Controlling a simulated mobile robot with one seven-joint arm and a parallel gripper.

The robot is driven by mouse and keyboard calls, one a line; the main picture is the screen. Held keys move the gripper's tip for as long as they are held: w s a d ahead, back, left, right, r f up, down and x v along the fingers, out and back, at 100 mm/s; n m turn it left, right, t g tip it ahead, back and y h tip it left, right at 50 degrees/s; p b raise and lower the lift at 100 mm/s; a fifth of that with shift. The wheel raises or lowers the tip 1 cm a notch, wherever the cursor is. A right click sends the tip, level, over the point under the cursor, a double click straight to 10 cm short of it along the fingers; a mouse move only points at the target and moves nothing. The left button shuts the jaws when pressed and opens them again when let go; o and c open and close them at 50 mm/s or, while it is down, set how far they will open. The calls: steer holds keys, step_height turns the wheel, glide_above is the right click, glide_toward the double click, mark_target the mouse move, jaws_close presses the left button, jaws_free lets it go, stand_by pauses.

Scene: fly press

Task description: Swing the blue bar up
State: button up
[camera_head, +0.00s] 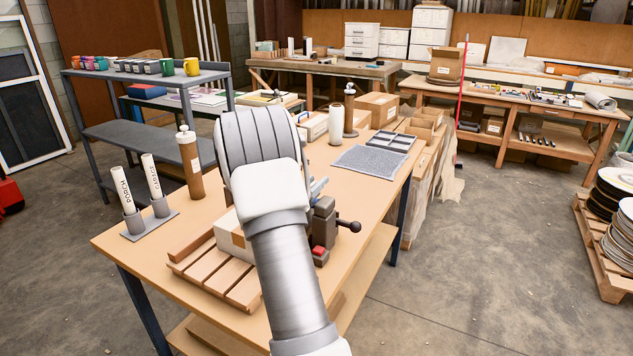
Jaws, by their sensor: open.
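A small fly press (325,219) stands on the workbench, largely hidden behind my arm. It has a dark grey body, a red part (318,250) low on its front and a black ball knob (355,227) on a short lever pointing right. A small blue piece (318,187) shows at its top, right beside my arm's edge; this may be part of the blue bar, but its length and angle are hidden. My white and grey arm covers the middle of the view. My gripper's fingers do not show, so their place relative to the press cannot be told.
The wooden bench (115,243) holds a slatted wooden board (215,272), two labelled white tubes in a grey stand (150,224), a brown bottle (190,165), a grey mat (367,161) and a divided tray (388,142). Open concrete floor (490,250) lies right of the bench.

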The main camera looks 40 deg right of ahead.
steer(key=shift+w+d, duration=0.1)
steer(key=shift+d, duration=0.3)
steer(key=shift+c, duration=0.2)
jaws_close()
stand_by(1.1)
